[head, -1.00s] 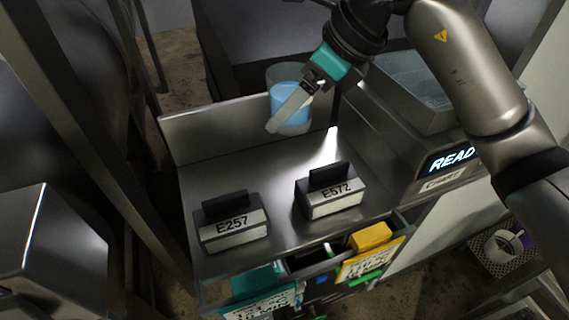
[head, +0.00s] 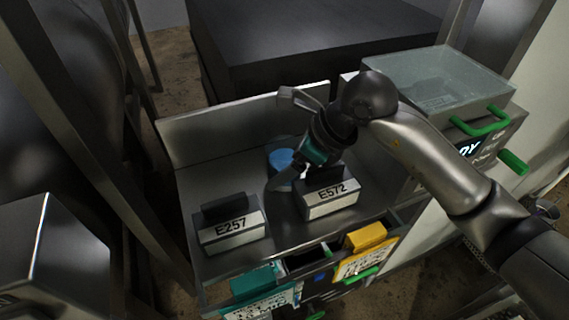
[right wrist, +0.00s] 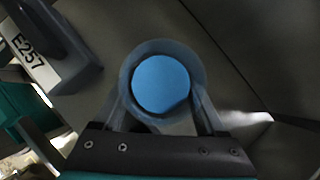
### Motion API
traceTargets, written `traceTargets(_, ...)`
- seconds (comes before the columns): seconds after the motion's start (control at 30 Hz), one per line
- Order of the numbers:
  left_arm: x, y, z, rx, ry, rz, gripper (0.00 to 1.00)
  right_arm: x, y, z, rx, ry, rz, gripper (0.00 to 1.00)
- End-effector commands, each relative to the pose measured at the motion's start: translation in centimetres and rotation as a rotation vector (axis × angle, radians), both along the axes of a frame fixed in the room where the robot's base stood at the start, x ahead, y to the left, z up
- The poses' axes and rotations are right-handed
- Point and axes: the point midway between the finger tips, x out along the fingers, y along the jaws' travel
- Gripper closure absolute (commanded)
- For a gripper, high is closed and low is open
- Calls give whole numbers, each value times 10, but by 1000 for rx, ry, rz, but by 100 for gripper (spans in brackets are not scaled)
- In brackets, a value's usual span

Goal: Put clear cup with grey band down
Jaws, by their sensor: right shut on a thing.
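The cup (head: 280,158) holds blue contents and is partly hidden behind my right gripper in the head view. In the right wrist view the cup (right wrist: 160,84) appears from above, a round rim around a blue disc, between the two fingers. My right gripper (head: 284,178) is shut on it, low over the steel worktop (head: 190,180) between the blocks marked E257 and E572. I cannot tell whether its base touches the worktop. The grey band is not visible. My left gripper is not in view.
Block E257 (head: 231,228) stands left of the cup and block E572 (head: 331,198) close on its right. A raised steel back edge (head: 230,125) runs behind. A clear-lidded machine with green handles (head: 483,124) stands right. Open drawers with yellow (head: 366,236) and teal (head: 255,281) items are in front.

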Motion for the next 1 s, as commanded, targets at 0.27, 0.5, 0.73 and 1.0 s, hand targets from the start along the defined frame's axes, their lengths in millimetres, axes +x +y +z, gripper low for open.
traceTargets(0.27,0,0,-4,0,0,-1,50,0,0,-3,1,0,0,25)
traceTargets(0.5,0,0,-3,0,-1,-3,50,0,0,-2,2,1,0,0)
traceTargets(0.73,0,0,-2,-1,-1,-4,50,0,0,-1,1,0,-1,0)
traceTargets(1.0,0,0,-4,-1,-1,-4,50,-6,-14,25,0,-7,-1,0)
